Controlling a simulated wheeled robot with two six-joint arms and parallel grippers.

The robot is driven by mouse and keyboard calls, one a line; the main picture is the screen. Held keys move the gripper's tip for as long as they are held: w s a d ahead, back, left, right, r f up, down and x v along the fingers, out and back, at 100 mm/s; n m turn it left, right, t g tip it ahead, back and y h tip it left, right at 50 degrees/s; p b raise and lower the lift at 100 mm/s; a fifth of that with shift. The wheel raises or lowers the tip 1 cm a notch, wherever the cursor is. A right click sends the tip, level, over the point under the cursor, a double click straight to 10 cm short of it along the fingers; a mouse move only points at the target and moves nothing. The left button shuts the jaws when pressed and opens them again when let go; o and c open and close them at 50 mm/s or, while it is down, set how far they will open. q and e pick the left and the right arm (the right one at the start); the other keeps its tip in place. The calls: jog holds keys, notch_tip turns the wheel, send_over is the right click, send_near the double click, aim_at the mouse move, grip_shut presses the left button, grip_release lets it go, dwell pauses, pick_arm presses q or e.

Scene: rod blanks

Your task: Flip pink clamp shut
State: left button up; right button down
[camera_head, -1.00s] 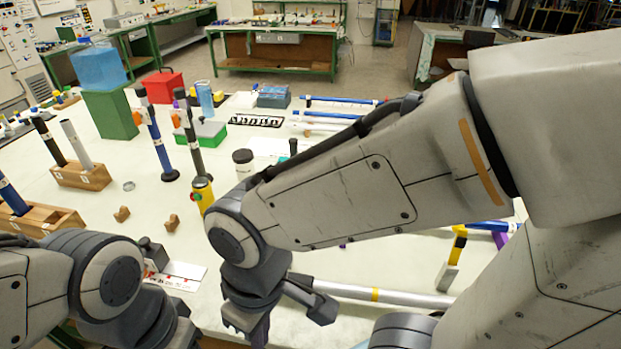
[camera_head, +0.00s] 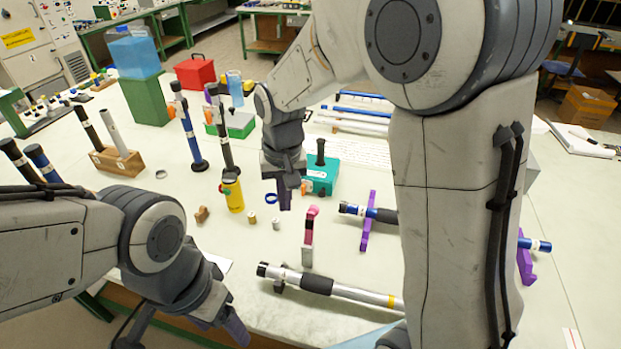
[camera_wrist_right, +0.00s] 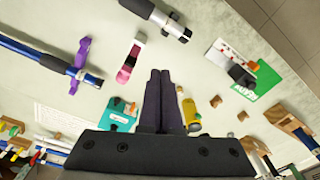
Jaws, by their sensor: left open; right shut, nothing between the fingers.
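The pink clamp (camera_head: 309,230) stands on the table in the middle of the head view, with a grey lower part; its pink upper end points away from the front edge. It also shows in the right wrist view (camera_wrist_right: 128,66). I cannot tell for certain how far its arm is open. My right gripper (camera_head: 285,202) is shut and empty, above the table and up and left of the clamp, apart from it. Its closed fingers (camera_wrist_right: 160,78) show in the wrist view. My left gripper (camera_head: 190,328) is open and empty at the front edge, left of the clamp.
A silver rod with black sleeve (camera_head: 345,290) lies just in front of the clamp. A blue rod on purple supports (camera_head: 367,222) lies to its right. A teal box (camera_head: 322,177) is behind; a yellow cylinder (camera_head: 233,193) and small pegs are left. My right arm hides part of the table.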

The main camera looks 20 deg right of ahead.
aim_at(311, 228)
pick_arm(q)
notch_tip(311, 228, up, 3)
jog(key=shift+r+p, duration=0.2)
jog(key=shift+p, duration=0.9)
pick_arm(e)
jog(key=w+d+f+m, duration=0.1)
jog(key=w+d+m, duration=0.4)
jog(key=w+d, duration=0.5)
jog(key=shift+d+f+h, duration=0.15)
jog(key=shift+d+h, duration=0.15)
jog(key=shift+d, duration=0.45)
jog(key=shift+f, duration=0.1)
pick_arm(q)
notch_tip(311, 228, up, 5)
jog(key=p, duration=0.4)
jog(key=shift+f+p, duration=0.15)
jog(key=shift+p, duration=0.2)
pick_arm(e)
notch_tip(311, 228, down, 9)
jog(key=s+a, duration=0.1)
jog(key=s, duration=0.1)
jog(key=shift+s+a, duration=0.35)
jog(key=shift+a, duration=0.05)
pick_arm(q)
jog(key=shift+f, duration=0.1)
